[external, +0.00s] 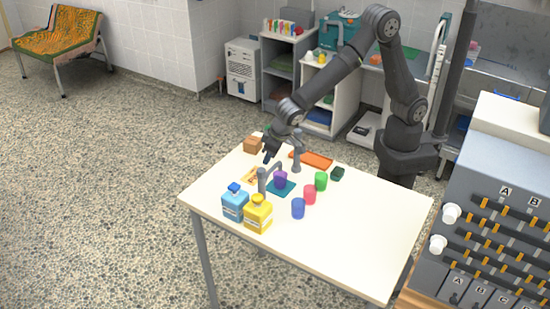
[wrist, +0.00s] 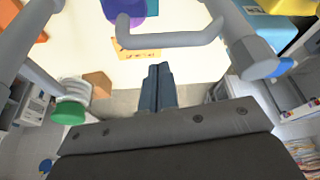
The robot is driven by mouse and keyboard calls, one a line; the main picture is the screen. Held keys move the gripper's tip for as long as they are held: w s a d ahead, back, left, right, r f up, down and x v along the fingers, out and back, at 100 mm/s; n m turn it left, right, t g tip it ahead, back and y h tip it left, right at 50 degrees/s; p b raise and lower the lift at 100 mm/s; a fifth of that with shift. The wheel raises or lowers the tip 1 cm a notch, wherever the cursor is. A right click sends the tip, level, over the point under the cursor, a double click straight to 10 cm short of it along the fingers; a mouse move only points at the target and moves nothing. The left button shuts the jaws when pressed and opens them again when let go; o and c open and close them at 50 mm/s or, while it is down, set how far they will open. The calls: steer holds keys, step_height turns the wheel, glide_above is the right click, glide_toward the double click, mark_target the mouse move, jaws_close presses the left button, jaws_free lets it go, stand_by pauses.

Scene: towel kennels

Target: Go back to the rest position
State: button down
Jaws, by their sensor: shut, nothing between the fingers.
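My gripper (external: 267,158) is above the far left part of the white table (external: 350,237), close to a grey bent tube. In the wrist view the two fingers (wrist: 158,72) are together, with nothing between them. The grey tube (wrist: 175,39) crosses just ahead of the fingertips in that view. A tan label or card (wrist: 135,50) lies on the table beyond the fingers. A purple cup (external: 280,180) stands on a teal square mat (external: 287,190).
Blue (external: 235,204) and yellow (external: 258,213) bottles stand at the table's left front. Green (external: 321,181), red (external: 310,194) and blue (external: 298,208) cups stand mid-table. A brown box (external: 252,145) and an orange tray (external: 311,159) are at the back. The table's right side is clear.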

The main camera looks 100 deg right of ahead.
steer(key=w+n, duration=0.2)
steer(key=w+n+y, duration=0.1)
steer(key=n, duration=0.1)
steer(key=w+n+y, duration=0.1)
steer(key=w+n, duration=0.1)
steer(key=shift+w+d+t, duration=0.3)
steer(key=shift+d, duration=0.1)
stand_by(0.3)
stand_by(2.1)
